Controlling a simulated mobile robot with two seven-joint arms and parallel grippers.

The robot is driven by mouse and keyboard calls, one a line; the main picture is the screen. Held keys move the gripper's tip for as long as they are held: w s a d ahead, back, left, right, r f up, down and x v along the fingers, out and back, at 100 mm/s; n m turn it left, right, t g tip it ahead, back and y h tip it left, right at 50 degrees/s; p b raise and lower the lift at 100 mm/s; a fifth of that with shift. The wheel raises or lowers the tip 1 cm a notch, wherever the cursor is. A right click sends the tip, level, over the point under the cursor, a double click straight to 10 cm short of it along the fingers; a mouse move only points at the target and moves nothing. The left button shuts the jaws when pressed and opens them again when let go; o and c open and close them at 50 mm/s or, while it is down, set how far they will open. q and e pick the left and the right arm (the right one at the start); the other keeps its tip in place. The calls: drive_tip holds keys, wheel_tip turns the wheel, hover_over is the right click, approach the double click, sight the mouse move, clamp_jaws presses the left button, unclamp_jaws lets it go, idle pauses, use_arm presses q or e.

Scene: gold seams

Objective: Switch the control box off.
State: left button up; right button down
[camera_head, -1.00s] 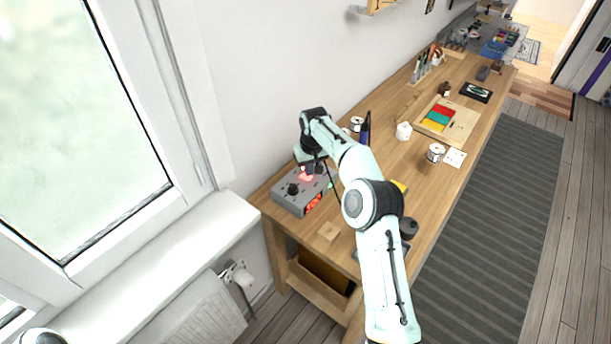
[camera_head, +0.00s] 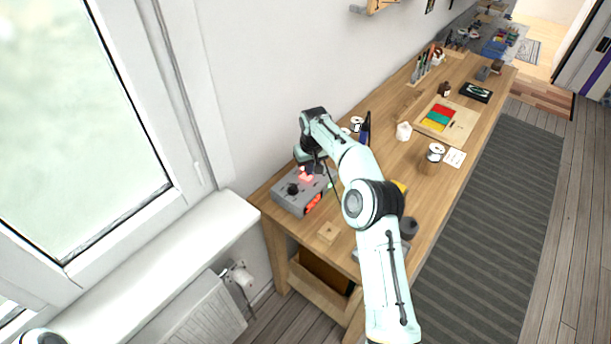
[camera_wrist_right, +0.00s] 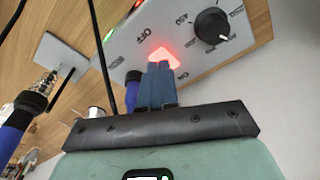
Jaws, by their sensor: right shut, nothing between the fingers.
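The grey control box (camera_head: 290,205) stands on the near left end of the wooden workbench, by the wall. Its top carries a black knob (camera_head: 292,189) and a red-glowing switch (camera_head: 306,176); its front face glows red. In the right wrist view the box (camera_wrist_right: 185,20) shows "OFF" lettering, the black knob (camera_wrist_right: 210,27) and the lit red switch (camera_wrist_right: 165,57). My right gripper (camera_wrist_right: 158,72) is shut and empty, its fingertips right at the near edge of the switch. I cannot tell whether they touch it. My left gripper is out of view.
A blue-handled soldering iron (camera_wrist_right: 22,115) and a black cable (camera_wrist_right: 98,60) are close to the gripper in the right wrist view. A wooden tray with coloured pieces (camera_head: 460,128) and a spool (camera_head: 435,150) lie farther along the bench (camera_head: 385,160). The window sill (camera_head: 190,240) is at left.

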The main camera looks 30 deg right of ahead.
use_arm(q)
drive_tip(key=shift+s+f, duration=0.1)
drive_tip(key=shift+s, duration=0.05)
use_arm(e)
drive_tip(key=shift+f, duration=0.85)
idle(0.7)
drive_tip(key=shift+r+p, duration=0.3)
drive_tip(key=shift+r, duration=0.95)
drive_tip(key=shift+w+r, duration=0.1)
drive_tip(key=shift+r, duration=2.2)
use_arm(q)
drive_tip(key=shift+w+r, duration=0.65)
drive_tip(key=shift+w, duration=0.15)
